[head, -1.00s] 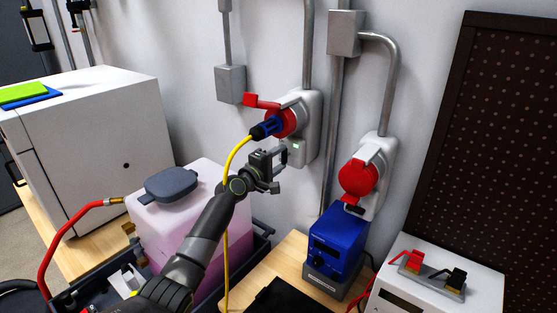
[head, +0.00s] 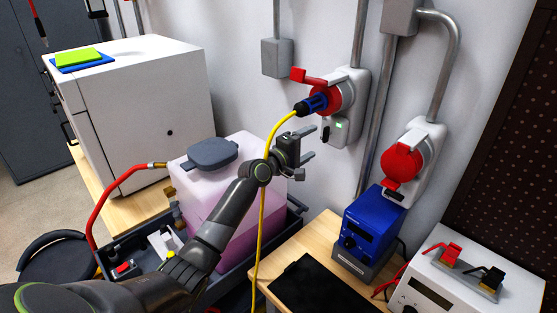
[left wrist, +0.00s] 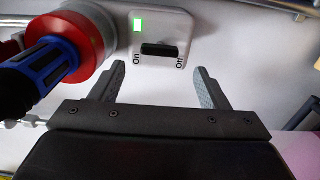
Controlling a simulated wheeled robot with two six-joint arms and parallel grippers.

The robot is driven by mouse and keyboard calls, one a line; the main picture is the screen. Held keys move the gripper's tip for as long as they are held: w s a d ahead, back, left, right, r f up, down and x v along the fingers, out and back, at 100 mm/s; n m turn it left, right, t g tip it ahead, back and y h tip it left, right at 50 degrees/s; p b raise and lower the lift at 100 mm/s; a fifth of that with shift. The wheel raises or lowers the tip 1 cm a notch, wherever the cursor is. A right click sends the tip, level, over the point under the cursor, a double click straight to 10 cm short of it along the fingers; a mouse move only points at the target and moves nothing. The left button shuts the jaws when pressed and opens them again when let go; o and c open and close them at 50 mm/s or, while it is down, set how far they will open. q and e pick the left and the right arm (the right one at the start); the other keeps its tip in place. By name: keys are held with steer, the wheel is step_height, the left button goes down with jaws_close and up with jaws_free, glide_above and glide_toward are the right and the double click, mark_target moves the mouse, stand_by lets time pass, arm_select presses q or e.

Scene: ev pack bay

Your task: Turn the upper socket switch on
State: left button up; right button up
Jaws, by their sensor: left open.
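The upper socket (head: 354,91) is a grey-white wall unit with a red round outlet. A blue and black plug (head: 312,103) on a yellow cable sits in it. Its black switch (head: 325,132) is below the outlet. In the left wrist view the switch (left wrist: 160,50) lies between the labels On and Off, with a lit green lamp (left wrist: 138,25) on the On side. I cannot tell which way the switch is set. My left gripper (head: 309,143) is open and empty, just in front of the switch; its fingers (left wrist: 160,86) appear apart from it.
A lower socket (head: 404,160) with a closed red cover is at the right, above a blue device (head: 372,225). The yellow cable (head: 263,225) hangs down behind my left arm. A pinkish tank (head: 232,180) stands below left, and a white cabinet (head: 150,115) farther left.

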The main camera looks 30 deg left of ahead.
arm_select(q)
steer(key=b+v, duration=0.1)
steer(key=v, duration=1.1)
steer(key=shift+s, duration=0.1)
